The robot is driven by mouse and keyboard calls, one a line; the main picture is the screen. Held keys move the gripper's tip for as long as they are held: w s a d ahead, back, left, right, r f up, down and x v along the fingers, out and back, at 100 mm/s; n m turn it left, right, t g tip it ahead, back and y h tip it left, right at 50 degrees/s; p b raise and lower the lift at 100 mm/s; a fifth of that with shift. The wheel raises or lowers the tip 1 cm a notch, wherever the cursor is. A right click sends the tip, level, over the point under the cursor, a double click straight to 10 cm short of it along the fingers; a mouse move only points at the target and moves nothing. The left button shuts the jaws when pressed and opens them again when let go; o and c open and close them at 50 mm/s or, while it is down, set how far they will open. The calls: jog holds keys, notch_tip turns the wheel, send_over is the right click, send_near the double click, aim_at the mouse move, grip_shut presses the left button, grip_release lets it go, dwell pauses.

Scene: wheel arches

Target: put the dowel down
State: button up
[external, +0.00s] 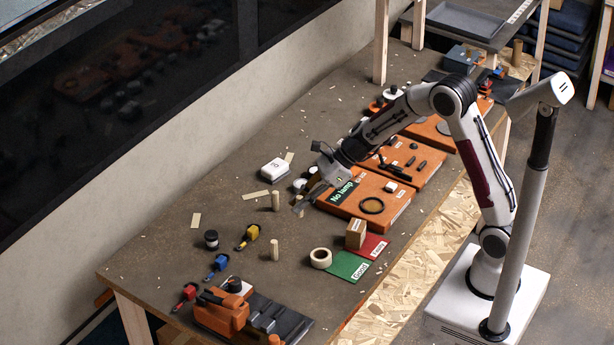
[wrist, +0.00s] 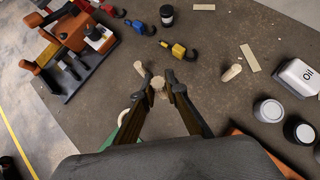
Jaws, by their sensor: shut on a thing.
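My gripper (wrist: 160,82) is shut on a pale wooden dowel (wrist: 158,84), whose round end shows between the fingertips in the wrist view. In the external view my gripper (external: 299,207) is over the table, beside the orange "No lamp" board; the held dowel is hard to make out there. I cannot tell whether it touches the table. Two other dowels stand apart on the table: one (external: 275,201) just left of my gripper, also in the wrist view (wrist: 231,72), and one (external: 274,249) nearer the front, also in the wrist view (wrist: 140,68).
The "No lamp" board (external: 385,212) is right of my gripper. A tape roll (external: 321,257), green card (external: 348,267), red card (external: 373,247) and wooden block (external: 355,234) lie at front. A white box (external: 274,171) is behind. Bare table surrounds the standing dowels.

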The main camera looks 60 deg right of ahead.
jog(key=d+r, duration=0.4)
jog(key=d, duration=0.1)
notch_tip(320, 180, up, 4)
send_over(356, 225)
jog(key=shift+f+m, duration=0.2)
jog(key=shift+m, duration=0.1)
jog(key=shift+f, duration=3.1)
jog(key=shift+f, duration=1.9)
jog(key=shift+f, duration=0.1)
